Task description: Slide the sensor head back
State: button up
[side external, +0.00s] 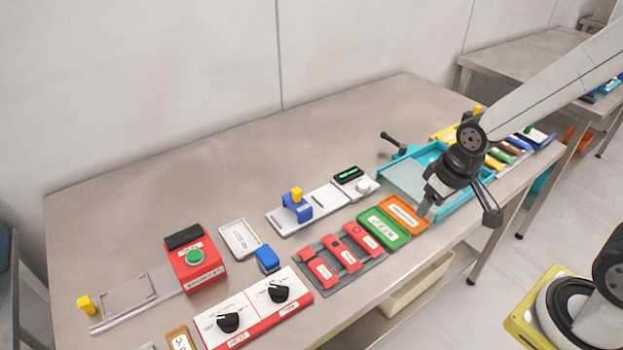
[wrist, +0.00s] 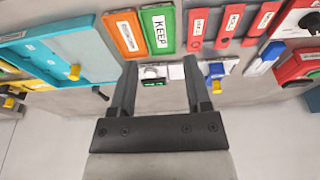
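The sensor head appears to be the blue block with a yellow knob (side external: 297,206) on a pale rail (side external: 325,199) near the middle of the table. A unit with a green-lit display (side external: 350,175) and a round pale knob stands at the rail's right end. In the wrist view the blue block (wrist: 216,72) lies just right of my right finger. The display unit (wrist: 153,75) shows between the fingers. My gripper (wrist: 160,64) is open and empty. In the side view my gripper (side external: 424,207) is to the right of the sensor head, near the orange and teal trays, apart from the blue block.
A green KEEP tray (side external: 384,228), an orange tray (side external: 404,212) and a teal tray (side external: 470,207) lie right of the rail. Red labelled pieces (side external: 342,253) are in front. A dark-handled lever (side external: 390,140) stands behind. The table behind the rail is clear.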

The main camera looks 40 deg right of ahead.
jog(key=w+a+g, duration=0.1)
jog(key=w+a, duration=0.2)
jog(key=w, duration=0.5)
jog(key=w+a, duration=0.3)
jog(key=w, duration=0.5)
jog(key=g, duration=0.2)
send_over(297, 192)
jog(key=shift+f, duration=0.95)
jog(key=shift+f, duration=0.1)
jog(key=shift+f, duration=3.8)
jog(key=shift+c, duration=0.2)
grip_shut()
